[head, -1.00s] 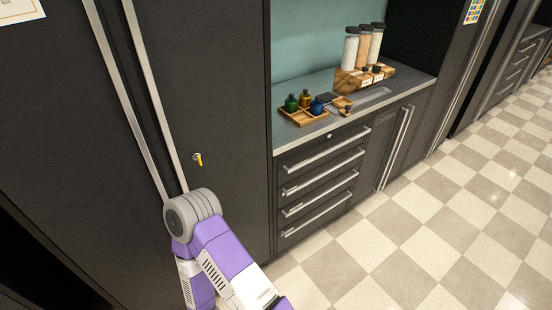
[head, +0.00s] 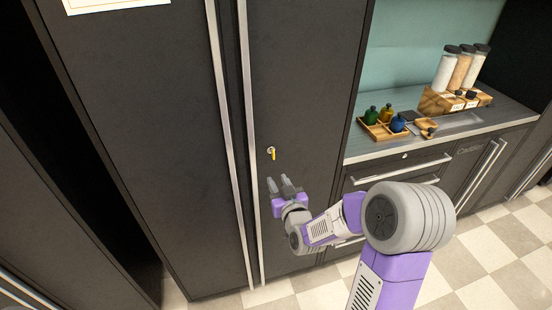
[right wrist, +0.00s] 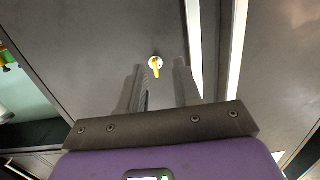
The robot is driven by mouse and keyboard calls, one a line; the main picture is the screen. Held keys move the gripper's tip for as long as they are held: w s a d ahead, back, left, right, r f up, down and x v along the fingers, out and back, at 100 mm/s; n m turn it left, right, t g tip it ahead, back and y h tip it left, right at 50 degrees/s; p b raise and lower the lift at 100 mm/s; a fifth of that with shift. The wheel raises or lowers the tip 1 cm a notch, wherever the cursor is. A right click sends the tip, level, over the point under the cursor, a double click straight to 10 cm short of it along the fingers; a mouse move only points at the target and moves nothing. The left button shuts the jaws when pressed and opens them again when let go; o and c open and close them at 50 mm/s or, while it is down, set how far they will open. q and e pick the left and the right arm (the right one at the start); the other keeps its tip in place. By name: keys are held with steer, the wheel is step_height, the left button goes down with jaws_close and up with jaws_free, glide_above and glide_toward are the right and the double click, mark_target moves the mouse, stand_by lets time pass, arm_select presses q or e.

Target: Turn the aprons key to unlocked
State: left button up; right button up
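A yellow key (head: 273,154) sits in a round silver lock on the dark cabinet door, right of the long door handles. It also shows in the right wrist view (right wrist: 156,69), beyond the fingertips, hanging with its grip slightly tilted. My right gripper (head: 283,182) is just below the key in the head view, with its two grey fingers apart and nothing between them. In the right wrist view the open fingers (right wrist: 158,72) point toward the door, with the key between their tips in the picture; no touch is visible. My left gripper is not in view.
Two long vertical handles (head: 248,150) run close to the left of the key. To the right, a counter (head: 385,150) carries a wooden tray (head: 372,131) of small coloured bottles and several jars (head: 460,72). Drawers lie below. The checkered floor (head: 325,290) is clear.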

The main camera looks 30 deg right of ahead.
mark_target(274, 156)
steer(key=shift+t+h, duration=0.4)
steer(key=shift+w+d+r, duration=0.5)
steer(key=shift+w, duration=0.65)
steer(key=shift+w+d+r, duration=0.5)
steer(key=shift+w+r, duration=0.05)
steer(key=shift+w, duration=0.65)
steer(key=shift+w+d+r, duration=0.5)
steer(key=shift+w, duration=0.65)
jaws_close()
